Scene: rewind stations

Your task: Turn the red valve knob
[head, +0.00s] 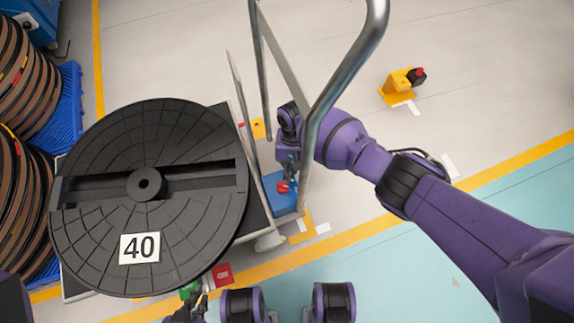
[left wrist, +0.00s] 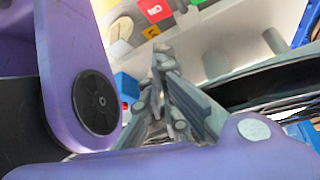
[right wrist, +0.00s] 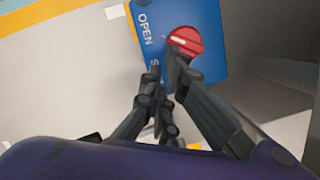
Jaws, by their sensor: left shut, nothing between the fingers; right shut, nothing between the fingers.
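The red valve knob (right wrist: 186,41) is round with a pale line and sits on a blue panel (right wrist: 213,60) lettered "OPEN"; other lettering is partly hidden. My right gripper (right wrist: 164,68) is shut and empty at the knob's lower left edge. One finger overlaps that edge in the right wrist view; I cannot tell whether it touches. In the head view the knob (head: 283,187) shows just below the right gripper (head: 287,172).
A large black reel (head: 90,220) marked 40 fills the left of the head view. A metal rail (head: 345,75) rises close to my right arm. Brown reels (head: 25,90) and a blue pallet (head: 70,95) stand at far left.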

